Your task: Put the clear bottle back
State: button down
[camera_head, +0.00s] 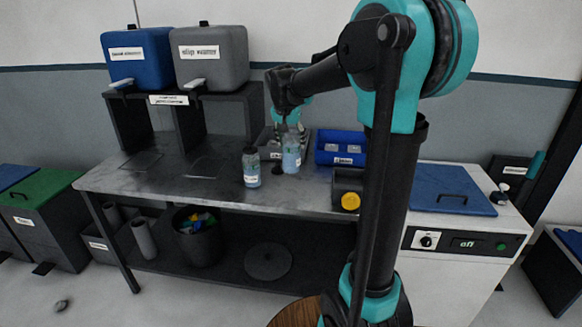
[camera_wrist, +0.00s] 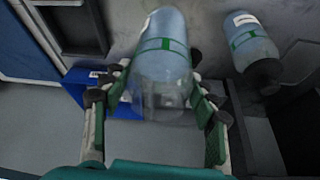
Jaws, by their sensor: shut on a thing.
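The clear bottle (camera_head: 291,158) has bluish contents, a pale label and a transparent upper part. My gripper (camera_head: 290,130) is shut on it from above, over the worktable. The wrist view shows the same bottle (camera_wrist: 163,50) between the two green-padded fingers of my gripper (camera_wrist: 160,95). I cannot tell whether its base touches the tabletop. A second bottle (camera_head: 251,168) with a dark cap stands just left of it in the head view; it also shows at the right in the wrist view (camera_wrist: 250,42).
Behind my gripper is a grey labelled tray (camera_head: 268,149), partly hidden. A blue bin (camera_head: 340,157) stands to its right. Blue (camera_head: 138,56) and grey (camera_head: 211,55) dispensers stand on a rack. The left tabletop is mostly clear.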

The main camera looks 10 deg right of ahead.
aim_at(288, 149)
notch_tip(288, 149, down, 10)
jog(key=shift+r, duration=0.1)
dwell(0.4)
jog(key=shift+c, duration=2.4)
grip_release()
jog(key=v, duration=1.2)
jog(key=shift+s+a, duration=0.1)
jog(key=s+d+f+n+y, duration=0.1)
jog(key=s+d+f+n, duration=0.1)
jog(key=s+f, duration=0.8)
jog(key=s+d+f+n+y, duration=0.1)
jog(key=s+d+f+n, duration=0.2)
jog(key=s+f, duration=0.7)
jog(key=s+d, duration=0.1)
jog(key=s, duration=0.5)
jog(key=shift+s+f, duration=0.15)
jog(key=shift+f, duration=0.2)
